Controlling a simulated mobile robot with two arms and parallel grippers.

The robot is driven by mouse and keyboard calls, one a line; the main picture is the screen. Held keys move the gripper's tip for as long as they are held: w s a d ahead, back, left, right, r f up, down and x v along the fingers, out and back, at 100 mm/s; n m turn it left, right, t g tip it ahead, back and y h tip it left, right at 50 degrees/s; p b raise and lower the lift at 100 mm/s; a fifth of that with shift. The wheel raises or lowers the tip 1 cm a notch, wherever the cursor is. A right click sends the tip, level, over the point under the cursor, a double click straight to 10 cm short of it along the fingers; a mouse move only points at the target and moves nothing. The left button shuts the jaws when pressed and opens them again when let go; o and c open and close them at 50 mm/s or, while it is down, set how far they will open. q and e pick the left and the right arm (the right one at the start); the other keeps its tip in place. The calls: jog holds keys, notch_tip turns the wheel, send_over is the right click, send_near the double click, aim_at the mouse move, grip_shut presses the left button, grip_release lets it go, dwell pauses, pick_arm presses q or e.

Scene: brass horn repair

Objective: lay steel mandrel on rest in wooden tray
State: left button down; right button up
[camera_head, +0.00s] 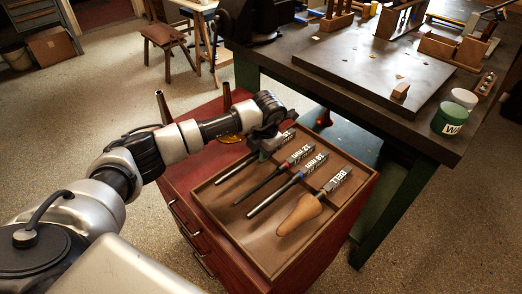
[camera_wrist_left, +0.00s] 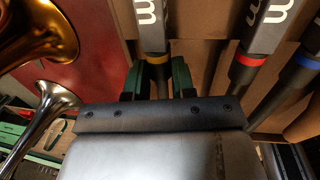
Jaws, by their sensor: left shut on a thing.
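The wooden tray (camera_head: 252,232) sits on a red cabinet. The steel mandrel (camera_head: 233,171) with a yellow band is the leftmost of the row in the tray. My left gripper (camera_head: 266,146) is over its labelled end. In the left wrist view, my left gripper's green fingers (camera_wrist_left: 159,80) are shut on this mandrel, one on each side near the yellow band (camera_wrist_left: 158,59). Its lower part is hidden by the gripper body. I cannot tell whether the mandrel touches its rest or is slightly raised. My right gripper is not in view.
Beside it lie a red-banded mandrel (camera_head: 272,180), a blue-banded mandrel (camera_head: 285,187) and a wooden bell mandrel (camera_head: 299,214). A brass horn bell (camera_wrist_left: 40,35) and a silver one (camera_wrist_left: 42,110) stand left of the tray. A dark workbench (camera_head: 360,65) stands behind.

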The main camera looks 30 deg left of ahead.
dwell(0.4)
pick_arm(q)
jog(key=c, duration=0.8)
grip_release()
jog(key=shift+c, duration=0.2)
notch_tip(320, 180, up, 11)
jog(key=d, duration=0.1)
jog(key=shift+s+d, duration=0.3)
jog(key=shift+f, duration=0.15)
